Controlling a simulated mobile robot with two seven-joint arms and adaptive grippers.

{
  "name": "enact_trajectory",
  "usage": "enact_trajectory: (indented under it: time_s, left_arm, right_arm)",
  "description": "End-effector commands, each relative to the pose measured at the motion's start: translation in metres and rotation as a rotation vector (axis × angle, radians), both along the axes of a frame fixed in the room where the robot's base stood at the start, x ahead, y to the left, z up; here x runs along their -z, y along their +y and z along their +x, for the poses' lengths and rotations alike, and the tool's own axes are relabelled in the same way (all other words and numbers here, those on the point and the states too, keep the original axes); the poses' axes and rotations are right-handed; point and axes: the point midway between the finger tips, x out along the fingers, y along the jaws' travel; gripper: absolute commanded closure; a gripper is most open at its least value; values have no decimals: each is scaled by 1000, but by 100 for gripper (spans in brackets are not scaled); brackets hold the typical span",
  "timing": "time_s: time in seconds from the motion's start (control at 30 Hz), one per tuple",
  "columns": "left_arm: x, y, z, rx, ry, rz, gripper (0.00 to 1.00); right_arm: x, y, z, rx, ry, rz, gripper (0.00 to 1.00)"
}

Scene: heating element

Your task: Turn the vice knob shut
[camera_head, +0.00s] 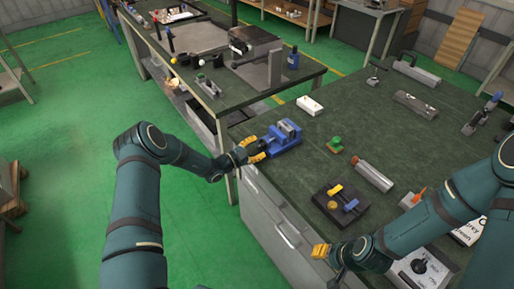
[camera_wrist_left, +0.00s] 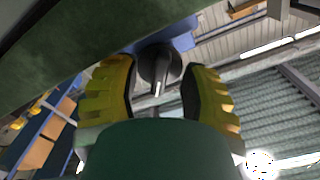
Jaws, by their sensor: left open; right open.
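A blue vice (camera_head: 284,136) stands on the dark green workbench (camera_head: 330,112) near its left edge. My left gripper (camera_head: 252,149) is just left of the vice at the bench edge. In the left wrist view the left gripper (camera_wrist_left: 162,90) has its two yellow fingers apart, on either side of the dark round vice knob (camera_wrist_left: 160,66). I cannot tell whether the fingers touch it. The blue vice body (camera_wrist_left: 180,32) shows behind the knob. My right gripper (camera_head: 328,262) is at the bench's front edge near a grey box, away from the vice; its fingers are small in the picture and it appears open and empty.
A white box (camera_head: 310,105) stands behind the vice and a small green item (camera_head: 335,145) to its right. A silver cylinder (camera_head: 374,175) and a black fixture with yellow and blue parts (camera_head: 340,202) lie further right. A grey box with a dial (camera_head: 420,268) is near the right arm.

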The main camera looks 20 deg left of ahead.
Motion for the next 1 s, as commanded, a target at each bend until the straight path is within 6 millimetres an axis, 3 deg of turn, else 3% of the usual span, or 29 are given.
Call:
enact_trajectory:
  time_s: [0.23, 0.37, 1.0]
  left_arm:
    - [0, 0, 0, -1, 1, 1, 53]
    - [0, 0, 0, 0, 0, 0, 99]
    - [1, 1, 1, -1, -58, 74, 100]
  right_arm:
    - [0, 0, 0, 0, 0, 0, 53]
    - [0, 0, 0, 0, 0, 0, 53]
    - [7, 0, 0, 0, 0, -1, 53]
